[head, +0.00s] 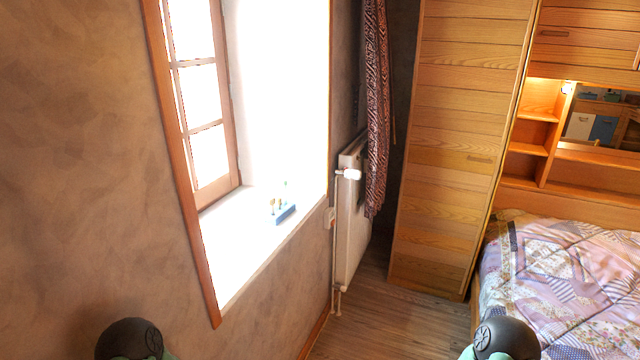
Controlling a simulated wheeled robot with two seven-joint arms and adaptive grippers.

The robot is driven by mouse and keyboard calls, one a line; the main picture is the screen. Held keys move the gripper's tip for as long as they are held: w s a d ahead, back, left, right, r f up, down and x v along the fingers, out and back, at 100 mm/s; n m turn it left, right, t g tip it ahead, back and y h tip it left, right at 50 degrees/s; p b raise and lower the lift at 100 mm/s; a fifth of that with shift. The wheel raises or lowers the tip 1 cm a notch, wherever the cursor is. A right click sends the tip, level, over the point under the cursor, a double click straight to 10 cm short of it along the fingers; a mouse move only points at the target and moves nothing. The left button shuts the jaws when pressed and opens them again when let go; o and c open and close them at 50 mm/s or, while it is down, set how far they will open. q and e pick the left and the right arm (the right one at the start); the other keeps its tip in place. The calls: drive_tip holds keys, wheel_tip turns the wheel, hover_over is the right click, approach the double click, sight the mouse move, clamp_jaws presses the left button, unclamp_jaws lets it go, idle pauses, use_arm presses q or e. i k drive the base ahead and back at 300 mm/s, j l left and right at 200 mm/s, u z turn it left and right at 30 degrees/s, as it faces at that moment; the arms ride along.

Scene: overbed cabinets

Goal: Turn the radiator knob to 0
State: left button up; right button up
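The radiator (350,226) is a white panel on the wall below and right of the window, seen at a steep angle. Its knob (352,174) is a small white cylinder at the top near corner, joined to a thin vertical pipe. The knob's markings are too small to read. Parts of my two arms show at the bottom edge, left and right, well away from the knob. Neither gripper is in view.
A patterned curtain (376,110) hangs just right of the knob and covers part of the radiator. A small blue object (285,214) sits on the windowsill (240,240). A wooden wardrobe (450,150) and a quilted bed (565,285) stand at right. Some wooden floor (375,325) is clear.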

sight(349, 173)
drive_tip(key=i+z, duration=0.15)
drive_tip(key=z, duration=0.2)
drive_tip(key=i+z, duration=0.15)
drive_tip(key=z, duration=0.2)
drive_tip(key=i, duration=1.45)
drive_tip(key=i+u, duration=0.25)
drive_tip(key=i, duration=0.15)
drive_tip(key=i+l+u, duration=0.25)
drive_tip(key=i, duration=0.2)
drive_tip(key=i+l+u, duration=0.15)
drive_tip(key=i+u, duration=0.25)
drive_tip(key=u, duration=0.2)
